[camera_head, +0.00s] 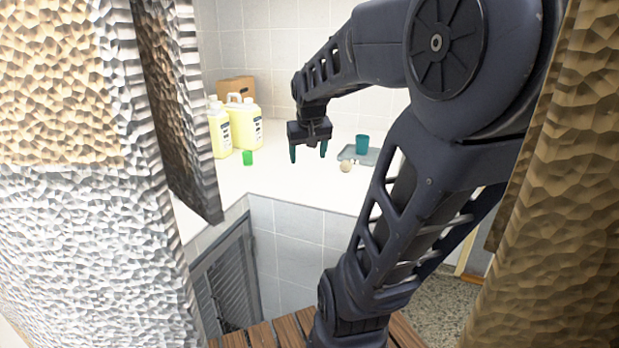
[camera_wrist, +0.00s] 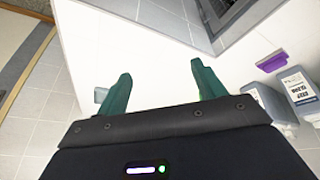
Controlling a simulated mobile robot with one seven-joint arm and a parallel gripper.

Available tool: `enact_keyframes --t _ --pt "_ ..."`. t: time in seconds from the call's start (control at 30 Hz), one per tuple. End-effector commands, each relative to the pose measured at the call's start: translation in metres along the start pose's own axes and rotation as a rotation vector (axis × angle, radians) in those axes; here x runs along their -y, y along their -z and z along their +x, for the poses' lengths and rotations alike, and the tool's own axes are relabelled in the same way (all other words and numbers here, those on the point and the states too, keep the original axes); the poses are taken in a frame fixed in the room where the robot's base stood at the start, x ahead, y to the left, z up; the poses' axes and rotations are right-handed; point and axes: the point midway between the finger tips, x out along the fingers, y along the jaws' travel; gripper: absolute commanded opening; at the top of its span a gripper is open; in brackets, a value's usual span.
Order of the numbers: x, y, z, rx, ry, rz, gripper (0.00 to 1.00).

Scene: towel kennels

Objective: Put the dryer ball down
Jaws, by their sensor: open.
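A small beige ball (camera_head: 345,167), which looks like the dryer ball, rests on the white counter (camera_head: 290,184), at the near left edge of a grey tray (camera_head: 370,157). My gripper (camera_head: 308,153) is above the counter, to the left of the ball and apart from it. Its two teal fingers are spread with nothing between them. In the wrist view, my gripper (camera_wrist: 162,75) has its fingers apart over bare white counter. The ball does not show in that view.
A teal cup (camera_head: 362,144) stands on the tray. Yellow jugs (camera_head: 243,124), a green cup (camera_head: 247,158) and a brown box (camera_head: 236,88) are at the counter's left. A barred kennel door (camera_head: 231,290) is below. Textured panels frame both sides.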

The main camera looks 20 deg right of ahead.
Motion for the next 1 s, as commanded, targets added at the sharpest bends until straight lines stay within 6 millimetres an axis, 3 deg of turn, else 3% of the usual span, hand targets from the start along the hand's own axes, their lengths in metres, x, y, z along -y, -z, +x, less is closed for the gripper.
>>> enact_keyframes --t 0.2,0.4,0.57,1.0 --pt "0.020 -0.063 -0.018 -0.013 0.056 -0.049 0.69" --pt "0.027 -0.098 -0.022 -0.014 0.095 -0.074 0.69" --pt "0.029 -0.107 -0.022 -0.013 0.104 -0.080 0.69" --pt "0.029 -0.106 -0.022 -0.013 0.104 -0.080 0.69"
